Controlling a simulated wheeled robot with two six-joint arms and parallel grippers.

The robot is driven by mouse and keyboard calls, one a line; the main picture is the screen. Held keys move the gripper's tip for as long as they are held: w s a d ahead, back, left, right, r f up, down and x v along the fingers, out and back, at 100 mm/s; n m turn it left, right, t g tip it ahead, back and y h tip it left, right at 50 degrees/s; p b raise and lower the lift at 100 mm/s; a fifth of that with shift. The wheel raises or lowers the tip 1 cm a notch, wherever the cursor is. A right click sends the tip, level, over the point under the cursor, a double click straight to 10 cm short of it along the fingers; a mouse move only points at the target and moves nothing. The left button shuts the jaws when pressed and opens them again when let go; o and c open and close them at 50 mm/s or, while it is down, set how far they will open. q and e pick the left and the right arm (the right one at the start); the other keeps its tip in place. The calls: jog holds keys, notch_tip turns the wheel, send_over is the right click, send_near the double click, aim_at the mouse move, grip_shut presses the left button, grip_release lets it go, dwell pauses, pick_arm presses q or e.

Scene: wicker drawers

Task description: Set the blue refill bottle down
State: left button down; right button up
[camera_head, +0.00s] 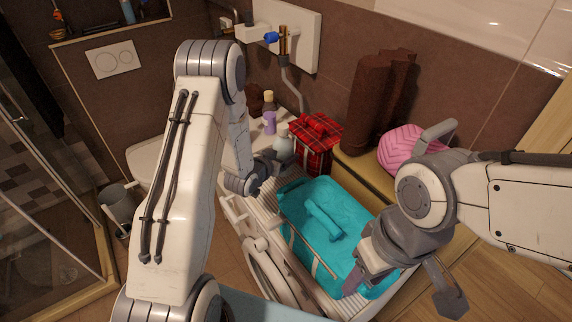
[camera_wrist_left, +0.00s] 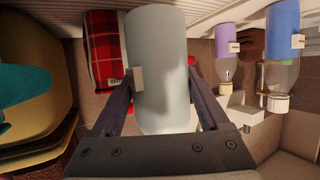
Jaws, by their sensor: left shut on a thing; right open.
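The blue refill bottle (camera_head: 283,145) looks pale blue-grey and sits between the fingers of my left gripper (camera_head: 274,160). In the left wrist view, the bottle (camera_wrist_left: 157,65) fills the middle, with a finger against each side. That view appears upside down; the bottle's base end points to the white ribbed surface (camera_wrist_left: 60,14). I cannot tell whether it touches that surface.
A pink bundle (camera_head: 405,143) and brown rolls (camera_head: 366,103) are at right.

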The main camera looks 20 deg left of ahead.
pick_arm(q)
jog(key=shift+f+p, duration=0.3)
jog(key=shift+f, duration=1.6)
jog(key=shift+f, duration=0.15)
grip_release()
